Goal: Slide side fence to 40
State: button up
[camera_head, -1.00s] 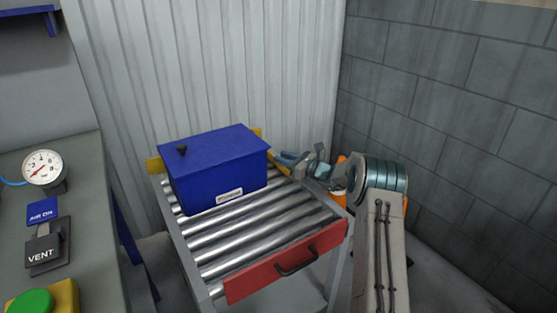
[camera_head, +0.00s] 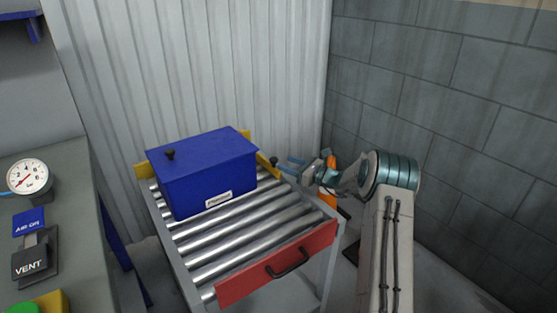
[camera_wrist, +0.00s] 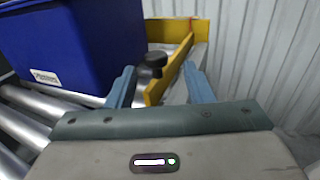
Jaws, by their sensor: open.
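The side fence (camera_wrist: 171,75) is a yellow plate with a round black knob (camera_wrist: 153,61) in the wrist view, at the right edge of the roller table. In the head view the fence (camera_head: 264,168) shows only partly behind the blue box, with the knob (camera_head: 273,161) beside it. My gripper (camera_wrist: 160,76) is open. Its two blue fingers are on either side of the knob and fence in the wrist view; I cannot tell whether they touch. In the head view my gripper (camera_head: 284,164) is just right of the knob. No scale or 40 mark is readable.
A blue lidded box (camera_head: 205,175) stands on the rollers (camera_head: 235,234), left of the fence. A red front panel (camera_head: 277,265) with a black handle closes the near end. A bench with a gauge (camera_head: 30,177) is at left. Corrugated and block walls stand close behind and right.

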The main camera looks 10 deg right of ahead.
jog(key=v, duration=0.7)
jog(key=shift+s+d+p, duration=0.25)
jog(key=shift+p, duration=0.1)
jog(key=shift+r, duration=0.1)
jog(key=s+a+r+n+g+h+p, duration=0.3)
jog(key=s+a+r+n+g+p, duration=0.65)
jog(key=s+a+r+n, duration=0.6)
jog(key=s+d+r+n+h+p, duration=0.1)
jog(key=s+r+n+h+p, duration=0.4)
jog(key=s, duration=0.8)
jog(key=s+d+r+n+h+p, duration=0.1)
jog(key=s+r+n+h+p, duration=0.3)
jog(key=s, duration=0.9)
notch_tip(320, 180, up, 4)
jog(key=shift+s+d+r+n+h+p, duration=0.3)
jog(key=shift+d+n+h+p, duration=0.1)
jog(key=shift+n, duration=0.75)
jog(key=shift+g, duration=0.25)
